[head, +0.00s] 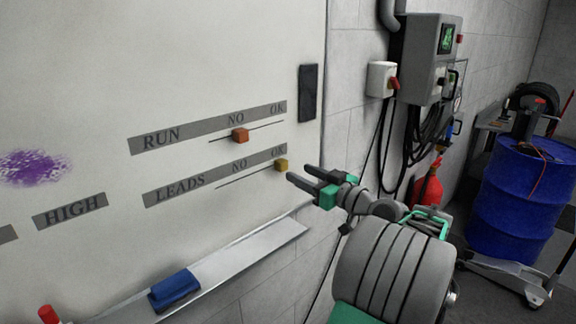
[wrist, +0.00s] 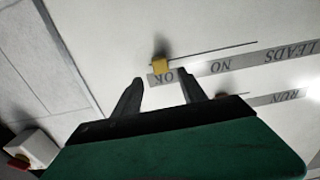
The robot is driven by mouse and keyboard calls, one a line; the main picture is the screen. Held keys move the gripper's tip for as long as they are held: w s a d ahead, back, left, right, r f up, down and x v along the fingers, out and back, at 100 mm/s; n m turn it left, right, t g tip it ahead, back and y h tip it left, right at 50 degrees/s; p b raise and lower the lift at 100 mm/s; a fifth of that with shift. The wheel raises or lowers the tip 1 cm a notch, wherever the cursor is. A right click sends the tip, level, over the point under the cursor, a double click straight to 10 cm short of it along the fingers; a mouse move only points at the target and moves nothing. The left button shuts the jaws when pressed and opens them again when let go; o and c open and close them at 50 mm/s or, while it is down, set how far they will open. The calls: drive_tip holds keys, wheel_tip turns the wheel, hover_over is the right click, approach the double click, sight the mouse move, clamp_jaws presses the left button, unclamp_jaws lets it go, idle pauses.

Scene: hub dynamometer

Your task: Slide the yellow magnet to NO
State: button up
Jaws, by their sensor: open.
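The yellow magnet (head: 281,165) is a small block on the whiteboard (head: 230,60), at the OK end of the line under the LEADS strip (head: 180,190). The NO label on that strip is to its left in the head view. My gripper (head: 298,172) is open, just right of the magnet. In the wrist view my gripper's fingertips (wrist: 160,74) are spread, with the yellow magnet (wrist: 159,64) a little beyond them and between their directions. I cannot tell whether a finger touches it.
A dark eraser-like block (head: 308,93) is near the board's right edge. A tray (head: 240,258) below the board holds a blue eraser (head: 174,289). A wall box with a red switch (head: 382,79) and a blue drum (head: 522,205) stand to the right.

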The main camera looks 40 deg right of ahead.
sight(285, 166)
drive_tip(key=w, duration=0.2)
drive_tip(key=w+p, duration=0.1)
drive_tip(key=w, duration=0.2)
drive_tip(key=shift+a+r+p, duration=0.15)
drive_tip(key=shift+a+p, duration=0.05)
drive_tip(key=shift+p, duration=0.1)
drive_tip(key=shift+w, duration=0.55)
drive_tip(key=shift+c, duration=0.6)
clamp_jaws()
